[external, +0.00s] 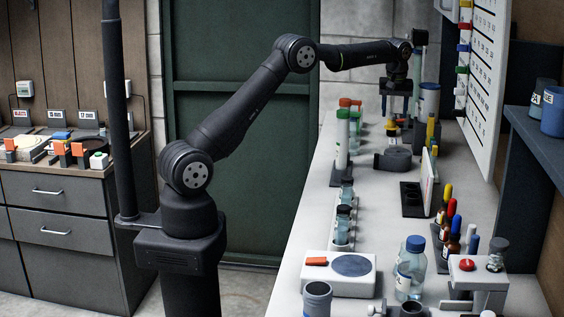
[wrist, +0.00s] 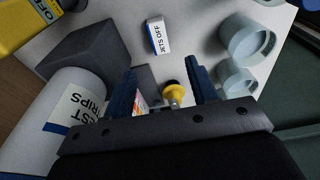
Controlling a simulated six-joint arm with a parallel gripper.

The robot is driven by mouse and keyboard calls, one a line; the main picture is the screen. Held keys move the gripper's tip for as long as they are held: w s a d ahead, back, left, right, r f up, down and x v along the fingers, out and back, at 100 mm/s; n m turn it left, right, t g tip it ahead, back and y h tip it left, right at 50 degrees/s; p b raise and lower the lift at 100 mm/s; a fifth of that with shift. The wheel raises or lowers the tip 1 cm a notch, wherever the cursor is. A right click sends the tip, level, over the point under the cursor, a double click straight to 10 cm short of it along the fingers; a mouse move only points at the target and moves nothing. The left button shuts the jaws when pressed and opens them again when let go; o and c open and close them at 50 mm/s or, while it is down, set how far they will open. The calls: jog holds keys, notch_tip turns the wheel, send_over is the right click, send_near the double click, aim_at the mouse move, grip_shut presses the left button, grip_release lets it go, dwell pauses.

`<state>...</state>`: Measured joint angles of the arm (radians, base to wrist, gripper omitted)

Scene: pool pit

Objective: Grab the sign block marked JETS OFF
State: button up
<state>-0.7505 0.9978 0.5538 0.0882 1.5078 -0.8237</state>
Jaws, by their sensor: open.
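The sign block marked JETS OFF (wrist: 158,36) is a small white block with black lettering and a blue strip. In the wrist view it lies on the white counter, beyond my fingertips and slightly left of the middle. My gripper (wrist: 163,82) is open, its two blue fingers apart, and the block is not between them. A yellow knob-like piece (wrist: 173,91) shows between the fingers; whether it touches them I cannot tell. In the external view my gripper (external: 397,103) is over the far end of the counter, where I cannot make out the block.
In the wrist view, a dark grey block (wrist: 88,48) and a white TEST STRIPS container (wrist: 62,118) stand left. A yellow block (wrist: 25,22) is at upper left. Two pale cups (wrist: 246,42) (wrist: 236,76) are at right. Bottles and racks crowd the counter (external: 300,225) nearer the external camera.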

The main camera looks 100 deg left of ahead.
aim_at(393, 141)
jog(key=f, duration=0.7)
jog(key=a+f, duration=0.1)
jog(key=f, duration=0.3)
jog(key=shift+f, duration=0.15)
jog(key=c, duration=1)
